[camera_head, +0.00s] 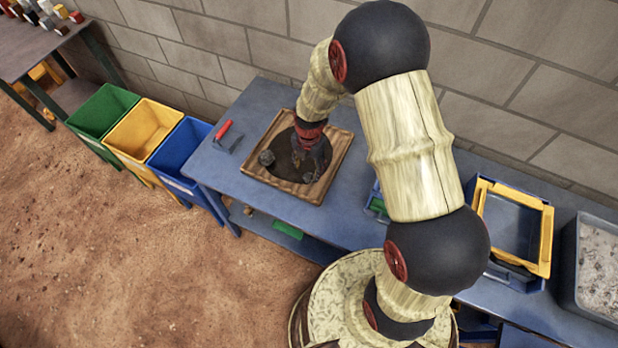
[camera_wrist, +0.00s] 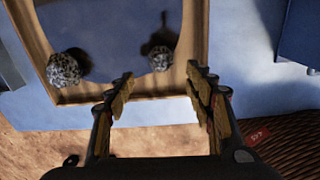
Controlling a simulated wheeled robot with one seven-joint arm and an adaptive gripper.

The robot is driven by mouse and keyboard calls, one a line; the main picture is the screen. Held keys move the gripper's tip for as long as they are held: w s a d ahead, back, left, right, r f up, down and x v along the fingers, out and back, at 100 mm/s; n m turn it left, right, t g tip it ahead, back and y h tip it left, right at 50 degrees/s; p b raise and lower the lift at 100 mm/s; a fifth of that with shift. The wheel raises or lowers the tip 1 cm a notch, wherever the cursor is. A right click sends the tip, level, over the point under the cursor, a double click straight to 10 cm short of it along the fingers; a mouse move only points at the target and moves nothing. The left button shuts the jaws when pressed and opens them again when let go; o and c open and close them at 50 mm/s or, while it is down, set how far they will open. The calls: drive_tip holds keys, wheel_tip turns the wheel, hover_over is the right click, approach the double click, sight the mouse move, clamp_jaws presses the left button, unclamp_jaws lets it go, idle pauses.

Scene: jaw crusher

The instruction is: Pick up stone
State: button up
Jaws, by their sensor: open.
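A wooden-framed tray (camera_head: 258,179) lies on the blue table, and its frame also shows in the wrist view (camera_wrist: 150,88). Two speckled grey stones are in it. One stone (camera_head: 266,157) is at the tray's left and shows at the left in the wrist view (camera_wrist: 64,70). The other stone (camera_wrist: 159,58) lies just beyond the gap between my fingertips in the wrist view; it appears by the front of the tray in the head view (camera_head: 309,178). My gripper (camera_wrist: 162,77) is open and empty above the tray. Its fingertips are partly hard to make out in the head view.
Green, yellow and blue bins (camera_head: 140,128) stand at the left. A yellow-rimmed box (camera_head: 547,240) and a grey bin of rubble (camera_head: 600,265) are at the right. A block wall stands behind.

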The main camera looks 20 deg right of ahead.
sight(308, 176)
wheel_tip(308, 176, down, 6)
drive_tip(key=shift+w+f+b, duration=0.1)
drive_tip(key=shift+f+b, duration=0.15)
drive_tip(key=shift+b, duration=0.1)
drive_tip(key=shift+c, duration=0.9)
drive_tip(key=c, duration=1.1)
drive_tip(key=shift+c, duration=0.2)
